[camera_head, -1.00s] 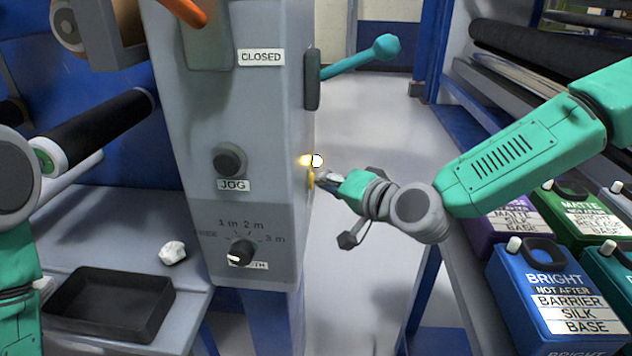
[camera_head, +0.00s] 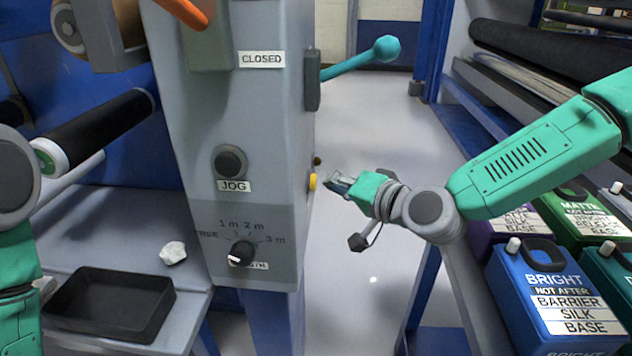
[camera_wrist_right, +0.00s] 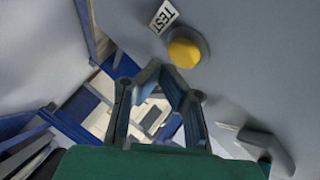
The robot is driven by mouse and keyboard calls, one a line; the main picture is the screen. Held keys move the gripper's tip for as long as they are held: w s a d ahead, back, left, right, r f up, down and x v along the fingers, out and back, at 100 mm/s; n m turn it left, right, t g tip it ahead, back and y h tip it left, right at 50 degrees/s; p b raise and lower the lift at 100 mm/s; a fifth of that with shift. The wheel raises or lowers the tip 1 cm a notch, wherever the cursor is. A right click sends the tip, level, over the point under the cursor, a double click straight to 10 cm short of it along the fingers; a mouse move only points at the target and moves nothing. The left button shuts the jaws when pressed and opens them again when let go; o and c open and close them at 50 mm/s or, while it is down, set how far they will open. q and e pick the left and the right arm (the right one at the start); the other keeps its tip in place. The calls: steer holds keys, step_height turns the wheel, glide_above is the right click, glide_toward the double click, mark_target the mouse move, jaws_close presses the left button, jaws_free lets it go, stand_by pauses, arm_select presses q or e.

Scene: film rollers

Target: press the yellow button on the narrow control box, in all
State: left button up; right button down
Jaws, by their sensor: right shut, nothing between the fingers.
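The narrow control box (camera_head: 265,130) is a tall grey housing in the middle of the head view. The yellow button (camera_head: 312,183) sits low on its right side face. In the right wrist view the yellow button (camera_wrist_right: 184,52) is a round dome in a grey collar beside a TEST label (camera_wrist_right: 163,17). My right gripper (camera_head: 335,184) is shut and empty, a short gap to the right of the button and pointing at the box. Of my left arm, only links show at the left edge; its gripper is out of view.
A teal-knobbed lever (camera_head: 386,48) sticks out from the box above the button. The front face has a JOG knob (camera_head: 230,162) and a length dial (camera_head: 242,252). A black tray (camera_head: 110,303) and ink containers (camera_head: 555,290) flank the box. Open floor lies behind my right gripper.

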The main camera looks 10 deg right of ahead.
steer(key=d, duration=0.2)
steer(key=s+d, duration=0.1)
steer(key=d, duration=0.2)
steer(key=shift+s+p, duration=0.2)
steer(key=shift+p, duration=0.1)
steer(key=shift+a, duration=0.1)
stand_by(0.5)
